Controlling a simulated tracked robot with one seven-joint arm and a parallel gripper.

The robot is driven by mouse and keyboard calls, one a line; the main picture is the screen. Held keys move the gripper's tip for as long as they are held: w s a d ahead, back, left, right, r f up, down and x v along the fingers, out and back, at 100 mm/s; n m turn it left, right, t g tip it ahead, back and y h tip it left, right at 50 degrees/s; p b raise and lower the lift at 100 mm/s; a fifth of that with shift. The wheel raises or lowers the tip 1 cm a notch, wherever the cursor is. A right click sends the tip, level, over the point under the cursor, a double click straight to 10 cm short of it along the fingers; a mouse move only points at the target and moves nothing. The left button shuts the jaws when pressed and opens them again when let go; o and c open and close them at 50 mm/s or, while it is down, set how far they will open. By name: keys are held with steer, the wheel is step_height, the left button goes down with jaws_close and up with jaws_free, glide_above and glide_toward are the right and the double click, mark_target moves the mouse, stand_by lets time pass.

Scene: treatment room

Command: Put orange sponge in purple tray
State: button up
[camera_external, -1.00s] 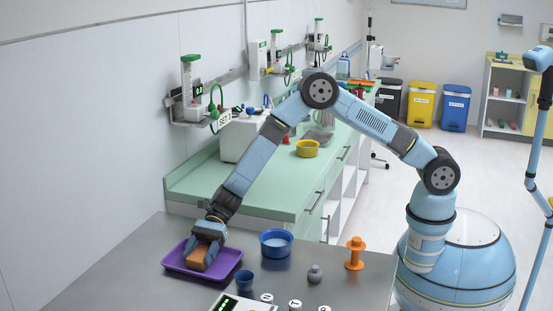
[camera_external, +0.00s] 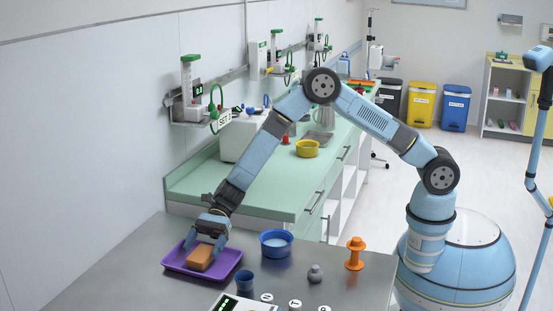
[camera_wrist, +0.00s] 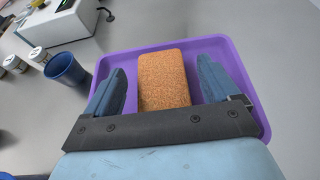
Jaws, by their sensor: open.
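The orange sponge (camera_external: 201,257) lies flat in the purple tray (camera_external: 174,265), near its middle. In the wrist view the sponge (camera_wrist: 164,80) rests on the floor of the purple tray (camera_wrist: 215,48), with tray surface showing around it. My gripper (camera_external: 207,243) is just above the sponge. In the wrist view my gripper (camera_wrist: 165,90) is open, one blue finger on each side of the sponge, with a gap between each finger and the sponge. The near end of the sponge is hidden by the gripper body.
A dark blue cup (camera_external: 244,280) stands right beside the tray. A blue bowl (camera_external: 276,243), a grey weight-like object (camera_external: 315,273) and an orange spool-shaped object (camera_external: 355,254) stand farther right on the metal table. A white device (camera_external: 240,302) sits at the front edge.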

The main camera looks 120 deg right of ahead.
steer(key=v, duration=0.9)
steer(key=s+a+r+n+g+h, duration=0.2)
steer(key=s+a+r+n+g, duration=0.1)
steer(key=s+a+r+n, duration=0.65)
steer(key=s+a+r+n+g+h, duration=0.1)
steer(key=s+a+r+n+g, duration=0.2)
steer(key=s+a+r+n, duration=0.65)
steer(key=s+d+r+n+h, duration=0.1)
steer(key=s+r+n+h, duration=0.1)
steer(key=s, duration=0.8)
steer(key=s+d+r+n+t+h, duration=0.1)
steer(key=s+r+n+h, duration=0.1)
steer(key=s, duration=0.9)
steer(key=s+d+r+n+t+h, duration=0.1)
steer(key=s+d+r+n+h, duration=0.1)
steer(key=s, duration=0.9)
steer(key=shift+s+r+n, duration=0.2)
steer(key=shift+r+n, duration=0.6)
steer(key=shift+n, duration=0.2)
